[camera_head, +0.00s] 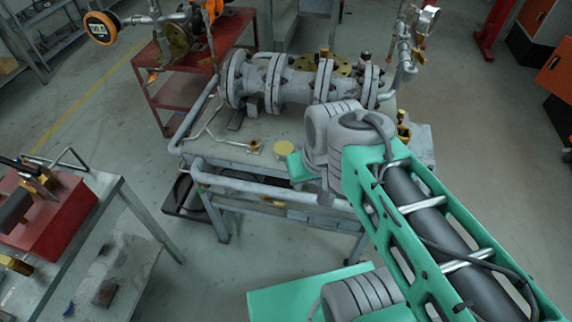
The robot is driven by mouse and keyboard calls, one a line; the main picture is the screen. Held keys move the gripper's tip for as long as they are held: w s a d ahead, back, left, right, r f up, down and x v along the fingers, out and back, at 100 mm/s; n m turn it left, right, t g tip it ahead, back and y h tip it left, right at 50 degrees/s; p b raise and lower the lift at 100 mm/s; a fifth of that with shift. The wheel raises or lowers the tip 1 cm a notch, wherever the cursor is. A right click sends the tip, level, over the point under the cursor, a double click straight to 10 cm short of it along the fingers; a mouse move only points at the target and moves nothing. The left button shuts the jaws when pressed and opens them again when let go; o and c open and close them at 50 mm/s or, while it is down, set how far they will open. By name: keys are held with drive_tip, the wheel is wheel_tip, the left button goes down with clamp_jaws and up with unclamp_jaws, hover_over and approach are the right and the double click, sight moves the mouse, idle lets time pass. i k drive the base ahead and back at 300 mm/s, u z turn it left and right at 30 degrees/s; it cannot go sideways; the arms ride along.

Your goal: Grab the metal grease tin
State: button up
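A small round item with a flat yellow top (284,148) sits on the grey valve bench (222,153), near its front edge. It may be the metal grease tin, but I cannot tell for sure at this size. My green and grey arm reaches in from the lower right and ends close to the right of this item. My gripper cannot be made out; the arm hides that part of the bench.
A large grey flanged valve body (290,82) lies along the back of the bench. A grey pipe rail (250,187) runs along the front. A red toolbox (45,215) stands on a side table at left. A red cart (165,85) stands behind.

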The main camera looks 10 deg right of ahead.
sight(281, 148)
drive_tip(key=k, duration=0.25)
drive_tip(key=u, duration=0.85)
drive_tip(key=i, duration=0.55)
